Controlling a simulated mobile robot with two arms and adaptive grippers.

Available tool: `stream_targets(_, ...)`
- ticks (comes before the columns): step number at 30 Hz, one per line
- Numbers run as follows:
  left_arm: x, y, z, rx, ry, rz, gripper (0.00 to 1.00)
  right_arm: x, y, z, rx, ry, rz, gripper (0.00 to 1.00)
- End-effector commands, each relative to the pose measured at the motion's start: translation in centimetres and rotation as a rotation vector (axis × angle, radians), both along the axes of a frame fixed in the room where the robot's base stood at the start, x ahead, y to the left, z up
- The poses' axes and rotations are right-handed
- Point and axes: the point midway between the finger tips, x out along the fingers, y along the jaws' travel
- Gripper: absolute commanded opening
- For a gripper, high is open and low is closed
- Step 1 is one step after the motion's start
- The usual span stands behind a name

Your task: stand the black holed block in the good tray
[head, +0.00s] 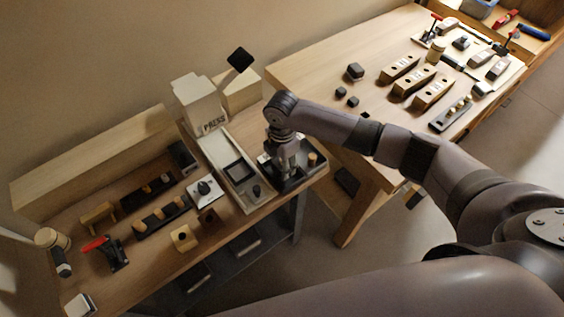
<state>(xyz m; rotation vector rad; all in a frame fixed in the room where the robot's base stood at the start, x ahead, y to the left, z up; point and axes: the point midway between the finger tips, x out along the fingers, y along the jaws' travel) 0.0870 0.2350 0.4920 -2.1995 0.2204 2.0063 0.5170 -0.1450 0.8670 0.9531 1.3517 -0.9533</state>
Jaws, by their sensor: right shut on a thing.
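My right gripper (287,168) points down over a dark tray (302,180) at the right end of the left bench. I take this to be the good tray, though no label on it can be read. The gripper is shut on a dark piece, which I take to be the black holed block. The fingers and wrist mostly hide it, so I cannot tell its tilt or whether it touches the tray floor. A light wooden peg (312,158) stands in the tray, right of the gripper. My left gripper is out of view.
A press (202,103) with a long pale base (229,171) stands just left of the tray. Holed wooden blocks (184,238), peg racks (162,216) and a red-handled clamp (110,250) lie farther left. Another table (310,75) stands right, with a gap between.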

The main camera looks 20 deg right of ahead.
Motion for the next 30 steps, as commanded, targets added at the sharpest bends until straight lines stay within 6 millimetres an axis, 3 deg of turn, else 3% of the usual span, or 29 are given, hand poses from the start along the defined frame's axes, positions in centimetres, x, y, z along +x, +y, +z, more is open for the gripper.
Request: stream_targets(30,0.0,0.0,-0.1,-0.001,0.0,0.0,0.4,0.0,0.0,-1.0,0.0,0.0,0.0,0.14)
